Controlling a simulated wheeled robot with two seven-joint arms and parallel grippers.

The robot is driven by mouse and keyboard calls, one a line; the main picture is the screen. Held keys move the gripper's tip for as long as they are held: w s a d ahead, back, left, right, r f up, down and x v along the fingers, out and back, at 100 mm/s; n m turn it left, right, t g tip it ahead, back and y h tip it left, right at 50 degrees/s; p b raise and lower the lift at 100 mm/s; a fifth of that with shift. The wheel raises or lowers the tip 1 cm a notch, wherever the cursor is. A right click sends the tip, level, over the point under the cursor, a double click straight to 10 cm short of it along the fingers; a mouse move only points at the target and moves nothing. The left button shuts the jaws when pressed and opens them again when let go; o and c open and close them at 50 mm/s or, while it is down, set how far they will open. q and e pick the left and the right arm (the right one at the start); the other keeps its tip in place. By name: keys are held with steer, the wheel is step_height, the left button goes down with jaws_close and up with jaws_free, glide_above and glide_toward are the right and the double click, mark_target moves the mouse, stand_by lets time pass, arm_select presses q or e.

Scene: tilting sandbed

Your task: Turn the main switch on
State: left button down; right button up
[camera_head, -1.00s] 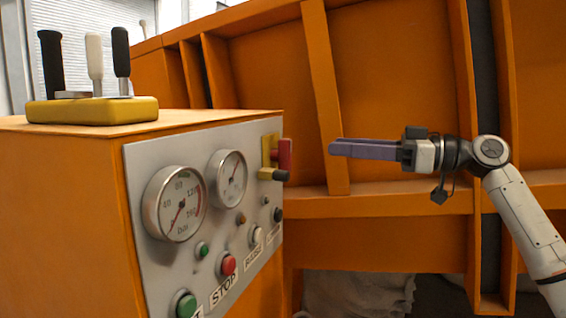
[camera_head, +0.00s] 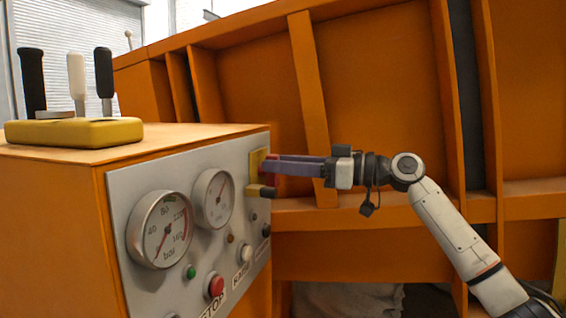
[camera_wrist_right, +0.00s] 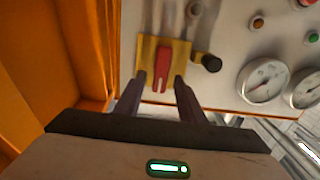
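The main switch is a red lever (camera_wrist_right: 162,62) on a yellow plate (camera_wrist_right: 177,52) at the panel's edge in the right wrist view. In the head view, the yellow plate (camera_head: 254,166) shows at the panel's right end, and the lever is mostly hidden behind my fingers. My right gripper (camera_head: 265,167) reaches in from the right, with its purple fingertips at the switch. In the wrist view, the right gripper (camera_wrist_right: 159,84) is open, its fingers on either side of the lever's end. I cannot tell whether they touch it. My left gripper is out of view.
A black knob (camera_wrist_right: 209,62) sits close beside the switch plate. The grey panel (camera_head: 130,190) also carries gauges (camera_head: 160,229), a red stop button (camera_head: 215,286) and smaller buttons. A yellow lever block (camera_head: 75,132) stands on top. The orange ribbed wall (camera_head: 380,90) rises behind my arm.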

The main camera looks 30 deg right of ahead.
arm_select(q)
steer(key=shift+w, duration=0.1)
arm_select(e)
jaws_close()
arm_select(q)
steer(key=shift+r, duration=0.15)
